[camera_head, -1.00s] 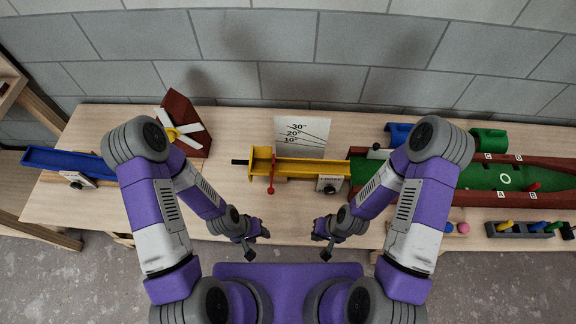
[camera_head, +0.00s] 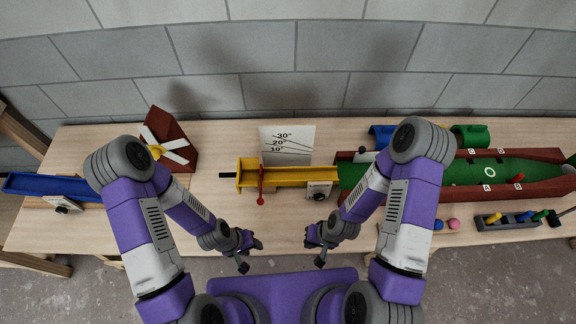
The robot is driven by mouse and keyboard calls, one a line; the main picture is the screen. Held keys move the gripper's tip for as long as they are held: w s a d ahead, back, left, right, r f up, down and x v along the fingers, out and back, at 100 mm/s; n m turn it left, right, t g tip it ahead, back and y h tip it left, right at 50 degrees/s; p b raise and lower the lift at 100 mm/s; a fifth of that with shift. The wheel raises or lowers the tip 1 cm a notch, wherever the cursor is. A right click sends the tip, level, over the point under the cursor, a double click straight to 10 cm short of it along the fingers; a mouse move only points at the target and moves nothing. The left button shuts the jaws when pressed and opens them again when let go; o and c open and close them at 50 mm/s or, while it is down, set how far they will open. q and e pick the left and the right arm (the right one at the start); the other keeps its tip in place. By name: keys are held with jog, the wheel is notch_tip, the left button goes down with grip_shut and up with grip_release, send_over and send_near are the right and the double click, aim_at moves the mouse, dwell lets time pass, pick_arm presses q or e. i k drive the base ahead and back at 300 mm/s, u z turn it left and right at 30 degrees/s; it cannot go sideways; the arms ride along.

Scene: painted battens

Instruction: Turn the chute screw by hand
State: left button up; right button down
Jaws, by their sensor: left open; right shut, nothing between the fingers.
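The yellow chute (camera_head: 290,175) lies on the wooden bench, its right end at the green-floored tray. A white block with a dark round screw knob (camera_head: 319,195) stands at the chute's front right. A red lever (camera_head: 261,186) stands at the chute's left part, and a dark rod sticks out of its left end. An angle card (camera_head: 287,145) marked 10, 20 and 30 degrees stands behind it. My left gripper (camera_head: 252,256) is open, in front of the bench edge and apart from the chute. My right gripper (camera_head: 314,256) is shut and empty, below the screw in the picture and apart from it.
A blue chute (camera_head: 45,186) with its own white knob block (camera_head: 63,204) is at left, beside a white-bladed wheel (camera_head: 165,147). The green tray (camera_head: 470,175) has brown walls. A grey rack (camera_head: 507,221) holds coloured pegs. The bench front between my grippers is clear.

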aim_at(319, 196)
jog(key=z, duration=0.8)
jog(key=k, duration=0.7)
jog(key=u, duration=1.15)
